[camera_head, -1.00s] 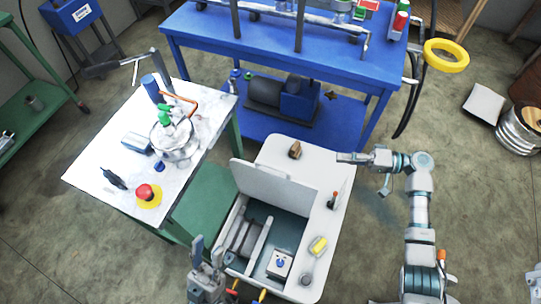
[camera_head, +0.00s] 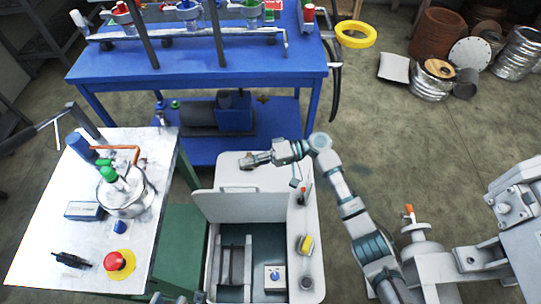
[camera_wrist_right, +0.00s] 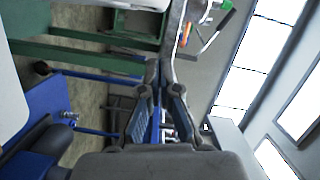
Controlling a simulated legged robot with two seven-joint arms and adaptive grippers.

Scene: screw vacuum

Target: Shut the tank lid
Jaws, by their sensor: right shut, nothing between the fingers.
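The tank (camera_head: 305,262) is a white box with an open top, and some fittings show inside it. Its white lid (camera_head: 240,207) stands raised at the far side of the opening. My right gripper (camera_head: 247,161) is shut and empty, beyond the lid and above the tank's far end. In the head view it appears apart from the lid, though the exact gap is hard to judge. Its closed fingers also show in the right wrist view (camera_wrist_right: 160,78). Only the tips of my left gripper (camera_head: 177,298) show at the bottom edge, near the tank's front left; their opening is unclear.
A white-topped table (camera_head: 60,225) with a metal vessel (camera_head: 125,195) and a red button (camera_head: 119,262) stands left of the tank. A blue bench (camera_head: 200,62) with a pump below is behind. A yellow block (camera_head: 305,244) sits on the tank's right rim.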

